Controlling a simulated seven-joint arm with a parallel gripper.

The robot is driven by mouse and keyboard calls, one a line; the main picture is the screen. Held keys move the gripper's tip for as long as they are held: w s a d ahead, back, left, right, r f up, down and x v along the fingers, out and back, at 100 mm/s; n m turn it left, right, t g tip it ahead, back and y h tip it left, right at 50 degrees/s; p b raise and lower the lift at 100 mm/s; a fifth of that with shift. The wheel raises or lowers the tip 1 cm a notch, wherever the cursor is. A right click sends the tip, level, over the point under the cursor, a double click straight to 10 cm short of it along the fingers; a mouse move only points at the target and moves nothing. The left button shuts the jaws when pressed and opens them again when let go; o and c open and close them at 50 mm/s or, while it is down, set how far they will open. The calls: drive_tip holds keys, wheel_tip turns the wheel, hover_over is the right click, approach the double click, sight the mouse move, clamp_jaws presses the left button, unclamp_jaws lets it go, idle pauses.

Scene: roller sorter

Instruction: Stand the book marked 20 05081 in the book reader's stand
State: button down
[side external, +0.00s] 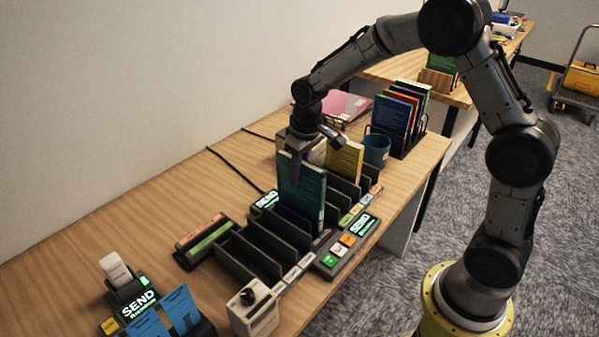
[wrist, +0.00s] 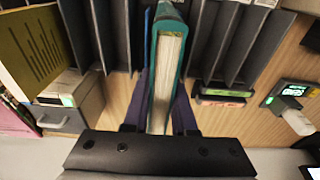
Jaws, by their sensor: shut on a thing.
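My gripper (side external: 299,158) is shut on a teal book (side external: 302,192), which it holds upright by its upper part over the dark slotted rack. In the wrist view the same book (wrist: 168,60) shows edge-on, with its pale pages between the two fingers (wrist: 162,108). Its marking is too small to read. The lower edge of the book is near the dividers; I cannot tell whether it sits in a slot. A yellow book (side external: 345,161) stands behind it, beside a pale box with a small green display (wrist: 75,98). I cannot tell which thing is the book reader's stand.
The rack (side external: 262,257) has several empty slots to the front left. A SEND panel (side external: 346,247) with coloured buttons lies along its right side. A blue mug (side external: 376,149) and a full book holder (side external: 400,125) stand behind. Bare table lies at left.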

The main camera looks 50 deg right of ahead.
drive_tip(key=shift+f, duration=0.5)
drive_tip(key=c, duration=0.6)
unclamp_jaws()
drive_tip(key=shift+f, duration=0.1)
drive_tip(key=shift+c, duration=0.2)
drive_tip(key=r, duration=0.4)
drive_tip(key=s+r, duration=0.1)
drive_tip(key=r, duration=0.8)
drive_tip(key=shift+s+r, duration=0.3)
drive_tip(key=shift+r, duration=0.1)
